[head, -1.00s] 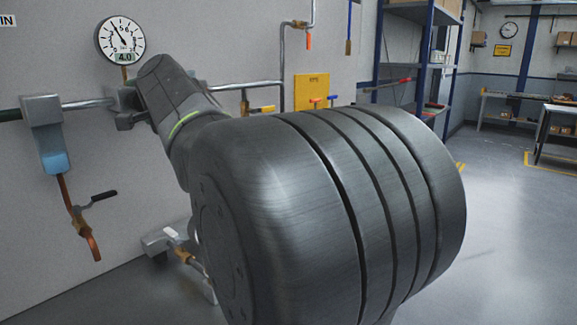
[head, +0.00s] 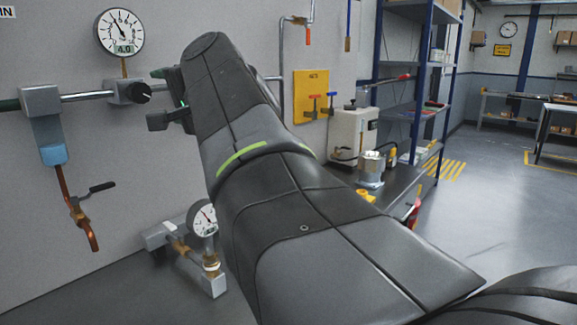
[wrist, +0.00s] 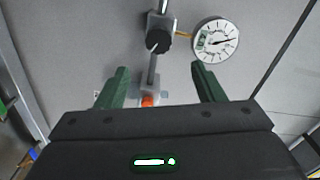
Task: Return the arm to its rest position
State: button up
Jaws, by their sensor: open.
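My arm (head: 290,215) reaches up and to the left across the middle of the head view. My gripper shows in the wrist view (wrist: 161,88) with its two green fingers wide apart and nothing between them. In the head view the gripper is mostly hidden behind my arm's wrist. Beyond the fingers in the wrist view are a black knob (wrist: 158,41) and a round pressure gauge (wrist: 215,41). I cannot see any contact between the fingers and these parts.
The wall carries a gauge (head: 120,33), a regulator with a black knob (head: 130,92) and a filter with a blue bowl (head: 47,125). A lower gauge (head: 203,219) sits left of my arm. A bench with a metal cylinder (head: 372,168) stands right. Open floor (head: 510,200) lies far right.

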aim_at(142, 95)
jog(key=p+x, duration=0.1)
jog(key=x, duration=1.2)
jog(key=shift+p, duration=0.35)
jog(key=shift+w+a+r+m+p, duration=0.15)
jog(key=shift+w+m+p, duration=0.05)
jog(key=shift+m+p, duration=0.35)
jog(key=shift+s+m+p, duration=0.15)
jog(key=shift+m+p, duration=0.75)
jog(key=shift+m, duration=0.15)
jog(key=shift+m+p, duration=0.9)
jog(key=shift+m, duration=0.3)
jog(key=m+p, duration=0.2)
jog(key=m, duration=0.1)
jog(key=shift+m, duration=0.4)
jog(key=m+p, duration=0.3)
jog(key=shift+m, duration=0.3)
jog(key=m+p, duration=0.3)
jog(key=m, duration=0.1)
jog(key=shift+f+m+p, duration=0.2)
jog(key=shift+m+p, duration=0.25)
jog(key=shift+m, duration=0.25)
jog(key=shift+f+m+p, duration=0.15)
jog(key=shift+m+p, duration=0.3)
jog(key=shift+m, duration=0.25)
